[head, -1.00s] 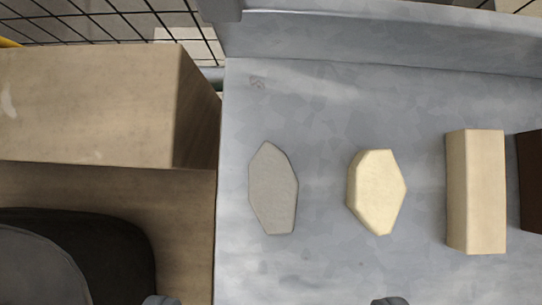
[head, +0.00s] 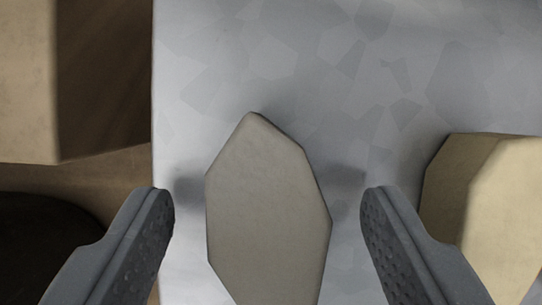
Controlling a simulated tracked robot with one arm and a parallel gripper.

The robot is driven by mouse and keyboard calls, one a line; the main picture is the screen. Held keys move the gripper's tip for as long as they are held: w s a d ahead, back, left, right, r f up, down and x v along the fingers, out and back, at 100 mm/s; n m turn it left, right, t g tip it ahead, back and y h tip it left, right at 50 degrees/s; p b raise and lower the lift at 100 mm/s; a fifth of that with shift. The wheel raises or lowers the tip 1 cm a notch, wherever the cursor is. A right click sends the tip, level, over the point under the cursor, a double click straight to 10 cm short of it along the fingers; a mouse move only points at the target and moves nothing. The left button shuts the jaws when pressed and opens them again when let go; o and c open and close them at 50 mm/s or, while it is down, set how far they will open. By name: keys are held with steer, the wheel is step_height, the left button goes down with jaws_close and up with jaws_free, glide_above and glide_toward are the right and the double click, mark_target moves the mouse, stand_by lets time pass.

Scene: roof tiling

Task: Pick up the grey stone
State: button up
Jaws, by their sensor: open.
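The grey stone (head: 266,215) is a flat, long, many-sided piece lying on the metal tray (head: 230,50). It fills the lower middle of the head view, and its lower end is cut off by the picture edge. My gripper (head: 266,205) is open, with one finger to the left of the stone and one to the right. A gap shows between each finger and the stone. The fingers cast soft shadows on the tray beside the stone.
A cream many-sided stone (head: 505,205) lies to the right, close to my right finger. The tray's left edge runs just left of the grey stone. Beyond it are a tan block (head: 28,80) and a dark round object (head: 40,245). The tray above the stone is clear.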

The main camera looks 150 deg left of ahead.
steer(key=c, duration=1.1)
steer(key=shift+r, duration=0.2)
